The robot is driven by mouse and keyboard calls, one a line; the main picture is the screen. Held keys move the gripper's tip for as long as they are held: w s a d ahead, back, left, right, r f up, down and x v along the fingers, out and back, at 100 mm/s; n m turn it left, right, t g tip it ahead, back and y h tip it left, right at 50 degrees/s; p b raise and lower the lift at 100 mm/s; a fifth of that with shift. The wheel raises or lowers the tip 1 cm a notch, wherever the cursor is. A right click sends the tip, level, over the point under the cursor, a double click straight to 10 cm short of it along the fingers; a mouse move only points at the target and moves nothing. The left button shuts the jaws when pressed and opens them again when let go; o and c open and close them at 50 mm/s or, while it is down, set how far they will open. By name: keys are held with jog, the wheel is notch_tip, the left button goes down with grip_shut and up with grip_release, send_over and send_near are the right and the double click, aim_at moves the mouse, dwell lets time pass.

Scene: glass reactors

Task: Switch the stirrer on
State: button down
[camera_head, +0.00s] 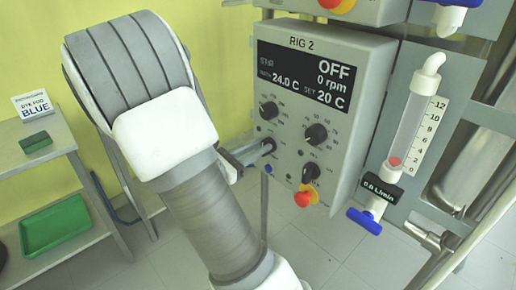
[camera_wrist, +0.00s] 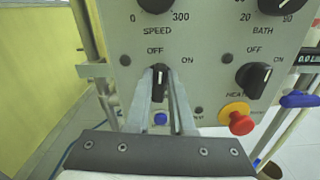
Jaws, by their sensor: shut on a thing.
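The RIG 2 control box (camera_head: 350,60) has a display reading STIR OFF, 0 rpm. My gripper (camera_wrist: 160,80) is shut on the black OFF/ON switch knob (camera_wrist: 159,88) below the SPEED dial, with one finger on each side. The knob's white mark points up towards OFF; ON is printed to its right. In the head view my gripper (camera_head: 261,150) reaches the lower left of the panel, and its fingers partly hide this knob.
The heat switch (camera_wrist: 254,78) sits to the right, with a red and yellow stop button (camera_wrist: 238,118) below and left of it. A blue button (camera_wrist: 160,119) lies under the held knob. A flow meter (camera_head: 413,130) hangs right of the box. A side table (camera_head: 60,140) stands at left.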

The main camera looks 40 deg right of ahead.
jog(key=m+b, duration=0.2)
jog(key=m, duration=0.1)
jog(key=m+b, duration=0.2)
jog(key=m, duration=0.1)
jog(key=s+m+b, duration=0.1)
jog(key=m+b, duration=0.1)
jog(key=m, duration=0.2)
jog(key=shift+f+b, duration=0.4)
jog(key=shift+m, duration=0.3)
jog(key=c, duration=0.8)
grip_release()
jog(key=a+p, duration=0.1)
jog(key=a, duration=0.4)
jog(key=s+a+p, duration=0.1)
jog(key=a, duration=0.5)
jog(key=a+p, duration=0.1)
jog(key=a, duration=0.5)
jog(key=shift+s+a+p, duration=0.2)
jog(key=shift+p, duration=0.1)
jog(key=shift+d, duration=0.1)
